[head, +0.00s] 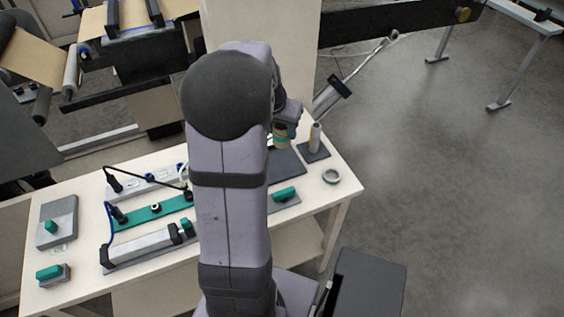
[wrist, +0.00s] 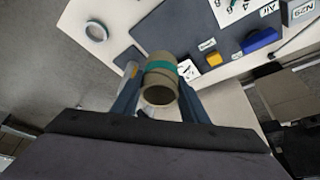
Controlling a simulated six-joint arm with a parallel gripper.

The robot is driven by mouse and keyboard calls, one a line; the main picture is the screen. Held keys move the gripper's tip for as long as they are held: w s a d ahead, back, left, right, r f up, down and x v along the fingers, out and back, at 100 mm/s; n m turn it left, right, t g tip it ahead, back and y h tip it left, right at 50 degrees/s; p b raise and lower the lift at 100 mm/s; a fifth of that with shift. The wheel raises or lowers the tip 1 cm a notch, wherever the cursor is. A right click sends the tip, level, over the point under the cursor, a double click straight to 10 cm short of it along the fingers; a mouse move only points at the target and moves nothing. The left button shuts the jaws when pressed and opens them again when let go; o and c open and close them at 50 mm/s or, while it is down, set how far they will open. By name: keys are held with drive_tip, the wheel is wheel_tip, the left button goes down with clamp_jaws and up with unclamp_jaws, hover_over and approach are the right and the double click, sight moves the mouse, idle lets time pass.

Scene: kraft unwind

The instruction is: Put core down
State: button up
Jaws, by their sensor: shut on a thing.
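The core (wrist: 160,73) is a short brown cardboard tube with a teal band. In the wrist view it sits between the two fingers of my gripper (wrist: 157,88), which is shut on it. Its open end faces the camera. In the head view the core (head: 281,141) shows beyond my arm, below my gripper (head: 283,128), over the right end of the table near a dark mat (head: 287,163). My arm hides part of the gripper there. I cannot tell whether the core touches the surface beneath.
A pale upright cylinder (head: 315,136) stands on a dark plate just right of the core. A grey ring (head: 331,183) lies near the table's right edge. Teal-handled tools (head: 285,194) and cabled fixtures (head: 150,215) occupy the table's middle and left. A machine stands behind.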

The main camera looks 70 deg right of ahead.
drive_tip(key=shift+w+d+f+m+g, duration=0.25)
drive_tip(key=shift+d+m+g, duration=0.2)
drive_tip(key=shift+m, duration=0.35)
drive_tip(key=shift+f+p, duration=0.35)
drive_tip(key=shift+f, duration=4.6)
drive_tip(key=shift+f+b, duration=0.2)
drive_tip(key=shift+b, duration=0.1)
drive_tip(key=o, duration=1)
drive_tip(key=shift+r, duration=0.1)
